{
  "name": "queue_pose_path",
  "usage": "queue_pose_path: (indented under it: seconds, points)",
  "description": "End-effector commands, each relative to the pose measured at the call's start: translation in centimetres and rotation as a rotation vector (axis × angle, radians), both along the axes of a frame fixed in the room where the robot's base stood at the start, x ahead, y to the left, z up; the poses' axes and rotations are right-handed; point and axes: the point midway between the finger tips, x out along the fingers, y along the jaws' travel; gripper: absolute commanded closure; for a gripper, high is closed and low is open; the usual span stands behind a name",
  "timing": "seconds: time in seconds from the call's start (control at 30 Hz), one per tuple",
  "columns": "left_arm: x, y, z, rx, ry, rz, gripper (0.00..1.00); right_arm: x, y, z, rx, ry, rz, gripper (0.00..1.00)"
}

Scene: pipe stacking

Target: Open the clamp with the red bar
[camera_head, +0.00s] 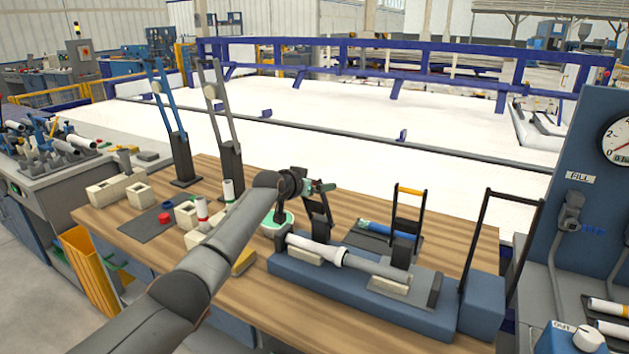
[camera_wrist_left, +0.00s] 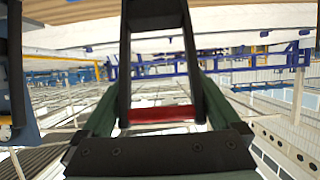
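The clamp with the red bar has a dark upright frame (camera_head: 318,217) at the left end of the blue fixture. In the left wrist view its black frame (camera_wrist_left: 126,70) comes down from the top, with the red bar (camera_wrist_left: 160,114) across it. My left gripper (camera_head: 314,187) is at the top of this clamp and hides the red bar in the head view. In the wrist view its two dark green fingers (camera_wrist_left: 160,100) stand wide apart, one on each side of the bar. I cannot tell whether they touch the frame. My right gripper is not in view.
A white and grey pipe (camera_head: 320,250) lies along the blue fixture (camera_head: 310,285). Another clamp with an orange-yellow bar (camera_head: 411,190) stands to the right, and a tall black lever (camera_head: 470,235) at the fixture's right end. Cream blocks (camera_head: 118,188) stand at the table's left.

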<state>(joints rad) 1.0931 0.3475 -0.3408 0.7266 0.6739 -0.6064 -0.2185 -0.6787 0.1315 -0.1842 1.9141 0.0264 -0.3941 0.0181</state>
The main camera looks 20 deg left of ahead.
Motion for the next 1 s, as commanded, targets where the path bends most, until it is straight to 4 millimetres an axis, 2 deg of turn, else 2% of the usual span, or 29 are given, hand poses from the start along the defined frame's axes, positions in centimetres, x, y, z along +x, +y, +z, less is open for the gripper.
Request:
queue_pose_path:
  seconds: [0.03,0.47,1.0]
  points:
    - [-0.1,-0.1,-0.5,-0.001,0.008,-0.001,0.00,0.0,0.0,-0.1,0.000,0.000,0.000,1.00]
    - [-0.7,0.1,0.5,-0.002,-0.005,-0.001,0.00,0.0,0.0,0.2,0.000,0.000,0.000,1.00]
    - [-6.1,0.5,2.4,-0.001,-0.002,-0.001,0.00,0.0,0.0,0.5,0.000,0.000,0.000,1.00]
